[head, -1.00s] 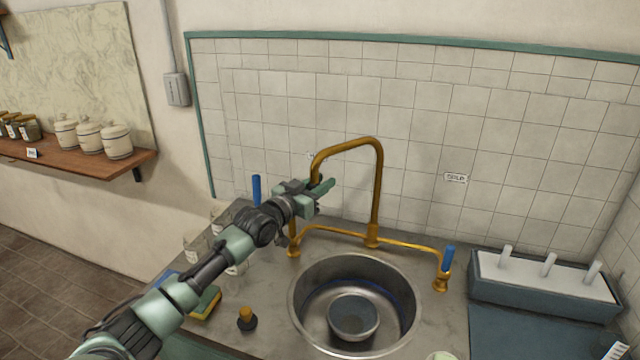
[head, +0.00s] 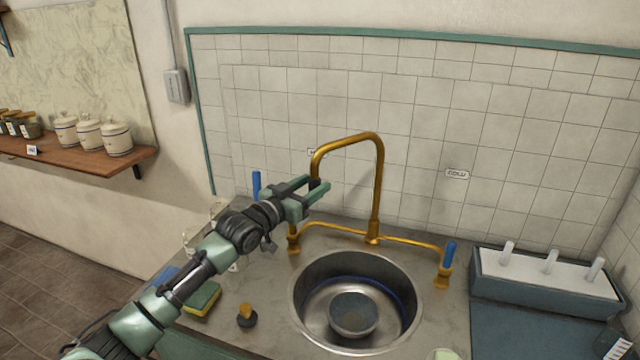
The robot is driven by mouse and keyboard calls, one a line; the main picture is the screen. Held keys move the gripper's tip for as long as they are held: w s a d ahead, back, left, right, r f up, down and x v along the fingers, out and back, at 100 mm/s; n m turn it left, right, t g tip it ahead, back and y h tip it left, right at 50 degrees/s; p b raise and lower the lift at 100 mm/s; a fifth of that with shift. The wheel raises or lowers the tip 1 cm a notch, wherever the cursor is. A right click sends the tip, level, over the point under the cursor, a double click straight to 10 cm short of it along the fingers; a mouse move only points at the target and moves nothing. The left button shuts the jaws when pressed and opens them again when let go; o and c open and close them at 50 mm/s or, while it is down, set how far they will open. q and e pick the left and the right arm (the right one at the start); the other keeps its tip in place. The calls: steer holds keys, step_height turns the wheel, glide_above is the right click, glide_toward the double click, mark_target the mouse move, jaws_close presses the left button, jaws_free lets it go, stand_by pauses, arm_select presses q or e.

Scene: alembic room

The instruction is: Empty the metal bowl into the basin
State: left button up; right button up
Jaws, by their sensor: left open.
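The metal bowl (head: 353,315) stands upright in the round steel basin (head: 306,335), near its middle. The bowl's inside looks dark grey, and I cannot tell what it holds. The brass tap (head: 378,190) arches behind the basin, its spout end close to my left gripper. My left gripper (head: 318,196) is open, up and to the left of the basin, with its fingers around or beside the spout's end; I cannot tell which. My right gripper is not in view.
Blue tap handles stand left (head: 256,186) and right (head: 450,255). A sponge (head: 203,298), a small dark stopper with an orange top (head: 246,315) and glass jars lie left of the basin. A drying rack (head: 540,280) stands right. The tiled wall is close behind.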

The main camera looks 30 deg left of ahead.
arm_select(q)
steer(key=shift+s+a+b, duration=0.1)
steer(key=shift+s+b, duration=0.2)
steer(key=shift+s, duration=1.4)
